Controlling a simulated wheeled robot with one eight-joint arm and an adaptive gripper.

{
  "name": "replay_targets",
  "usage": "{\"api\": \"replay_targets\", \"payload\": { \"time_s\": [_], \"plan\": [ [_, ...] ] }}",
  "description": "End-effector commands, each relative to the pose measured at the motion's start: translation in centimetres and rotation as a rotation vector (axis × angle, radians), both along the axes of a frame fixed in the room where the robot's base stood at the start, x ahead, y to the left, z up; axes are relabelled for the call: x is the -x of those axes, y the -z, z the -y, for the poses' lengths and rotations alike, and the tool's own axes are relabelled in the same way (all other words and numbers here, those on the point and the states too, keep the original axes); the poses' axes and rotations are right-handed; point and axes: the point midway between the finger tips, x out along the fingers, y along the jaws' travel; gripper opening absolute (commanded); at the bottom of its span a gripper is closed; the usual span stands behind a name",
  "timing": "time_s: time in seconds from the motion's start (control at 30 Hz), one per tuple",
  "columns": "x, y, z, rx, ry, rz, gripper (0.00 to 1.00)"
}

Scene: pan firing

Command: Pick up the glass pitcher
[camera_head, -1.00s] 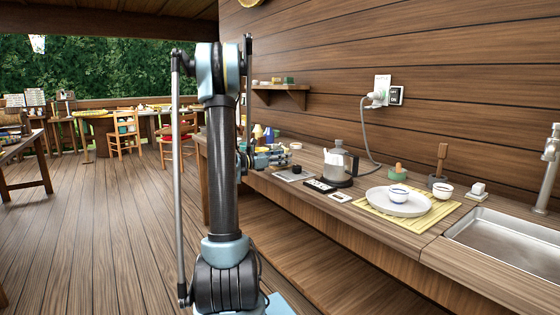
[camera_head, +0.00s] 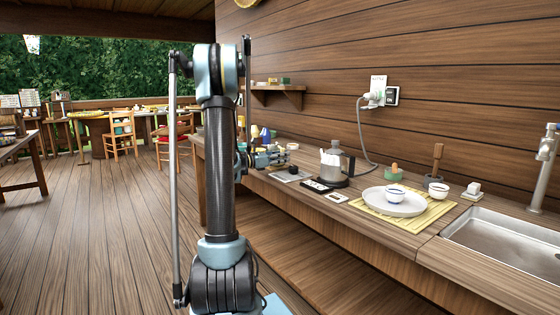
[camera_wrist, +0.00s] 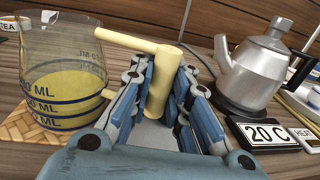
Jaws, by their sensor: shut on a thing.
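The glass pitcher (camera_wrist: 62,70) stands at the left of the wrist view. It is clear, with ML marks and yellow liquid in its lower part. Its pale yellow handle (camera_wrist: 128,40) reaches right and turns down between my fingers. My gripper (camera_wrist: 165,85) is shut on the handle's upright part. The pitcher's base is over a woven mat (camera_wrist: 22,124); I cannot tell whether it touches it. In the head view my gripper (camera_head: 268,157) is small above the counter, and the pitcher cannot be made out there.
A steel kettle (camera_wrist: 262,68) stands on a dark base to the right of my gripper, with a "20 C" display (camera_wrist: 266,133) before it. It also shows in the head view (camera_head: 334,165). Further right are a plate (camera_head: 392,207), bowls and a sink (camera_head: 505,245). The wooden wall rises behind.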

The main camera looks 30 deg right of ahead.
Motion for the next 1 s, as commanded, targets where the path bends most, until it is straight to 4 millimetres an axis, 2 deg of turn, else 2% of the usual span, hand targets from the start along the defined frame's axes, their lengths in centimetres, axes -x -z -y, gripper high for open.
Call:
{"api": "replay_targets", "payload": {
  "time_s": [0.17, 0.4, 0.6, 0.8, 1.0],
  "plan": [
    [0.0, -2.0, 0.0, 0.001, 0.000, 0.000, 0.00],
    [0.0, -6.0, 0.0, 0.001, 0.000, 0.000, 0.00],
    [0.0, -8.6, 0.0, 0.001, 0.000, 0.000, 0.00],
    [0.0, -9.6, 0.0, 0.001, 0.000, 0.000, 0.00],
    [0.0, -9.7, 0.0, 0.001, 0.000, 0.000, 0.00]
  ]
}}
